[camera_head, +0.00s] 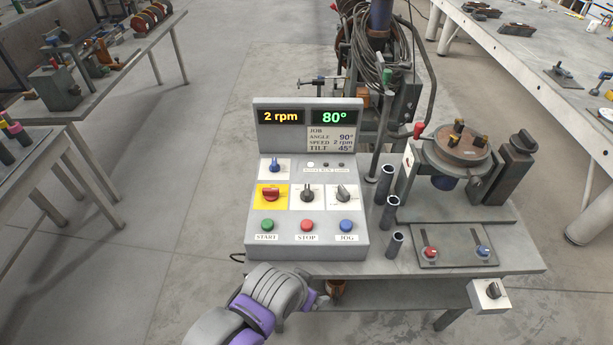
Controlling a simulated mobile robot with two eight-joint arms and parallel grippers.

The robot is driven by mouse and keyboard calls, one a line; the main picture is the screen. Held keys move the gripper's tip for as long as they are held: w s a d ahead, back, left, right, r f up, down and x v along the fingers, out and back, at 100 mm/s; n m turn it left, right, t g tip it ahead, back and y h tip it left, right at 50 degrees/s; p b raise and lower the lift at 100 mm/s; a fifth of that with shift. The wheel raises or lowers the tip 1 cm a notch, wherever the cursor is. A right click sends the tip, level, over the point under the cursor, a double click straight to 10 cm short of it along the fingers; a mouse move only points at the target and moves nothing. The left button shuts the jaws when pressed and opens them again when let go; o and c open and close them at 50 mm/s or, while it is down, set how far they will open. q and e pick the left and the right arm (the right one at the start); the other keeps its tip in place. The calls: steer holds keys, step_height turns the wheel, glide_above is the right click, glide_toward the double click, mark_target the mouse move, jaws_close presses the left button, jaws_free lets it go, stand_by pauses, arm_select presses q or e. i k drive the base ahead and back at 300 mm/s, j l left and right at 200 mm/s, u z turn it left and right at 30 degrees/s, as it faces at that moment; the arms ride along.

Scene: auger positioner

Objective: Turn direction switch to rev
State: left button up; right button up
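The grey control box (258,225) stands on the workbench and faces me. It carries two black rotary switches, one in the middle (307,193) and one at the right (343,193). Their labels are too small to read, so I cannot tell which is the direction switch or where it points. A red rotary switch (271,194) on a yellow plate sits to their left, and a blue knob (275,166) above it. My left gripper (320,299) is low in front of the box, apart from the switches; its fingers are too small and hidden to read. My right gripper is not in view.
Green (267,225), red (307,225) and blue (346,225) buttons line the box's lower edge. Upright tubes (384,182) and a round turntable (462,145) stand to the right. A small switch box (489,294) hangs at the bench's front right. Open floor lies left.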

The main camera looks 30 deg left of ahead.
mark_target(306, 194)
steer(key=j+u, duration=0.1)
steer(key=u, duration=0.85)
steer(key=i, duration=0.05)
